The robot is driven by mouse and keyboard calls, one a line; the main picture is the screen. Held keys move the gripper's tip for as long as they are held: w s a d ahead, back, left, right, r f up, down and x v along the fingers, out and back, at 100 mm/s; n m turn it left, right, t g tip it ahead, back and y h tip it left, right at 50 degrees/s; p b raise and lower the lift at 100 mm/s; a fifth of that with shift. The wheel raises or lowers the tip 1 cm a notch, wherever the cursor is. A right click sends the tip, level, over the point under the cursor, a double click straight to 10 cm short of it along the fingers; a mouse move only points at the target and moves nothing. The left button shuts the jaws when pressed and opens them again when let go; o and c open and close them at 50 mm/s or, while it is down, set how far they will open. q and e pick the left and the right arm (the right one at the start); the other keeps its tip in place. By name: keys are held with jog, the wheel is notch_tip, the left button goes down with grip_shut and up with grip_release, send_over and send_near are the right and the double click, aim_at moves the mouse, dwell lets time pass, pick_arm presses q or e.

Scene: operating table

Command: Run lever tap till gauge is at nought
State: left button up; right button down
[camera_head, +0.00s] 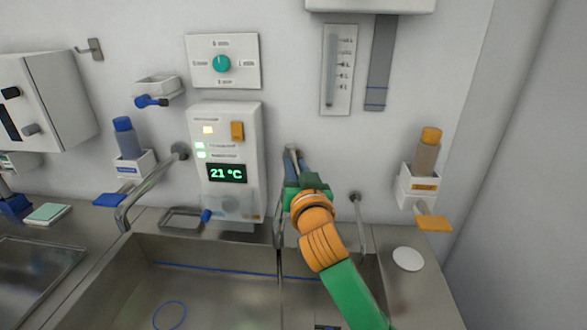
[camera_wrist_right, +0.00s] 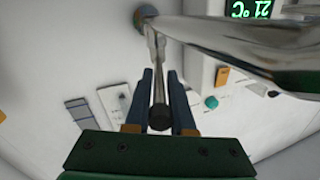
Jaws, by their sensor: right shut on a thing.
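My right gripper (camera_head: 303,180) is at the wall tap above the sink and is shut on its metal lever. In the right wrist view the lever (camera_wrist_right: 159,85) lies between the two blue fingers (camera_wrist_right: 160,76), with the shiny spout (camera_wrist_right: 240,55) beside it. In the head view the gripper and arm hide most of the tap. The gauge (camera_head: 331,68), a narrow tube with a marked scale, hangs on the wall above; its level is too small to read surely. My left gripper is not in view.
A steel sink (camera_head: 215,300) lies below. A panel (camera_head: 228,165) reading 21 °C and a teal dial (camera_head: 221,64) are left of the tap. An orange-capped dispenser (camera_head: 424,160) is to the right, a blue-capped one (camera_head: 128,142) to the left.

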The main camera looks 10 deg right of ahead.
jog(key=shift+d, duration=0.2)
jog(key=c, duration=0.9)
grip_release()
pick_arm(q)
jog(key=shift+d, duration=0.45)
pick_arm(e)
jog(key=s, duration=0.2)
jog(key=s+b, duration=0.1)
jog(key=s, duration=0.1)
jog(key=s+b, duration=0.1)
jog(key=s, duration=0.1)
jog(key=shift+s+a, duration=0.25)
jog(key=shift+s, duration=0.05)
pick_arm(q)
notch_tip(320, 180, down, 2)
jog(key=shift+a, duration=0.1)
pick_arm(e)
jog(key=shift+s+r, duration=0.1)
jog(key=shift+s, duration=0.2)
